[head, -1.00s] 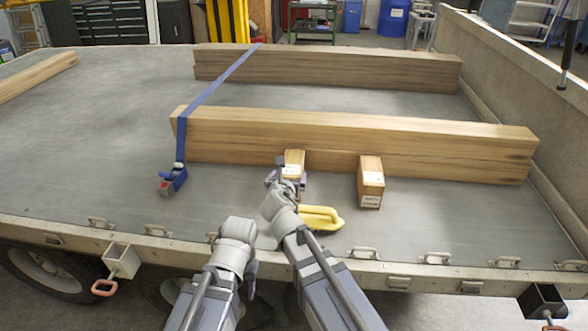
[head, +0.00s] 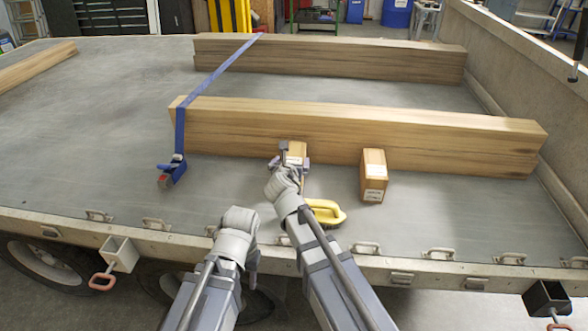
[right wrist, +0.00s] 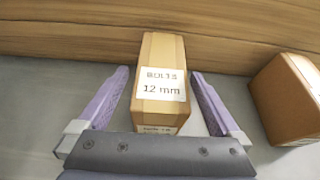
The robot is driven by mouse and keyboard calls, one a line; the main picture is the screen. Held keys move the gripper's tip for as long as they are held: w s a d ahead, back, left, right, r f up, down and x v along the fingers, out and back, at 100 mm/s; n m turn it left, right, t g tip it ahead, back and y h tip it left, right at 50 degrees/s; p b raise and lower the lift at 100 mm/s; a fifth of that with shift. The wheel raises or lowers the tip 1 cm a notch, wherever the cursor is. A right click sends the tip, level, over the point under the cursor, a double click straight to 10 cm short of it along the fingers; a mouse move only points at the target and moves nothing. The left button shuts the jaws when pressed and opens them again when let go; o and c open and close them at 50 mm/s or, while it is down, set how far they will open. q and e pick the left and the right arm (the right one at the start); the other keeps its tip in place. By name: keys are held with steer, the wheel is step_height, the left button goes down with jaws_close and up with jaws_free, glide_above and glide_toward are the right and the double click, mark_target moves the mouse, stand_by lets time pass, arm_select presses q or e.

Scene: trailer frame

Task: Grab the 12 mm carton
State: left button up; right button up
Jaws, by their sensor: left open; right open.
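The 12 mm carton (right wrist: 160,82) is a small brown box with a white label reading "BOLTS 12 mm". It stands on the trailer bed against the front wooden beam, and in the head view (head: 296,149) it is partly hidden by my right gripper. My right gripper (right wrist: 162,100) is open, with one purple finger on each side of the carton and a visible gap to each; it also shows in the head view (head: 292,162). My left gripper (head: 240,245) is low near the bed's front edge, away from the carton; its fingers are mostly hidden.
A second carton (head: 374,176) stands to the right, also in the right wrist view (right wrist: 292,100). A long beam (head: 420,140) blocks behind the cartons. A blue strap with a ratchet (head: 172,172) lies left.

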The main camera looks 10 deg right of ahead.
mark_target(293, 158)
steer(key=b+x, duration=0.1)
steer(key=x, duration=0.4)
steer(key=shift+d, duration=0.15)
steer(key=shift+r, duration=0.1)
jaws_close()
stand_by(0.5)
